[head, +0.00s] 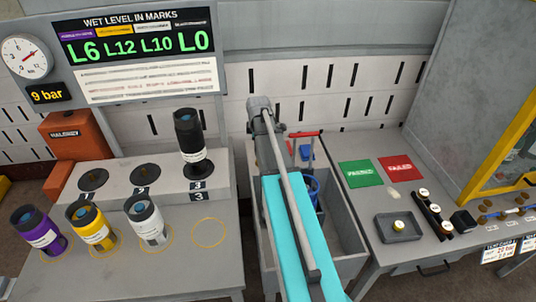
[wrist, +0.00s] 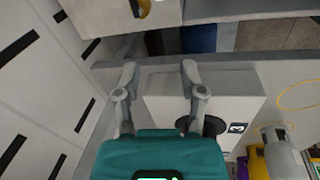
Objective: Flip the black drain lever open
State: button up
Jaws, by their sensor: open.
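I cannot make out a separate black drain lever in either view. In the head view the black cylinder (head: 188,135) stands upright at the right end of the grey stepped stand (head: 120,178). The display (head: 137,47) reads L6, L12, L10 and L0. In the wrist view my gripper (wrist: 159,75) is open with nothing between its fingers. A black round shape (wrist: 214,127) shows beside the right finger, partly hidden, near a small label. My gripper's fingertips cannot be told apart in the head view.
Purple (head: 40,228), yellow (head: 92,225) and white (head: 146,220) cylinders stand along the left table, beside an empty yellow ring (head: 208,232). A grey bin (head: 342,232) lies between the tables. The right table holds green (head: 360,173) and red (head: 400,168) pads and a tray (head: 398,236).

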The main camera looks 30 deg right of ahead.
jog(key=shift+n, duration=0.9)
jog(key=d, duration=0.3)
jog(key=w+d, duration=0.1)
jog(key=d, duration=0.1)
jog(key=shift+d+r, duration=0.25)
jog(key=shift+f, duration=0.15)
jog(key=f+b, duration=0.4)
jog(key=w+f+b, duration=0.1)
jog(key=f+b, duration=0.4)
jog(key=w+d+f+b, duration=0.1)
jog(key=f+b, duration=0.3)
jog(key=shift+w+d+f, duration=0.1)
jog(key=shift+w+f, duration=0.05)
jog(key=shift+w, duration=0.05)
jog(key=shift+c, duration=0.3)
grip_shut()
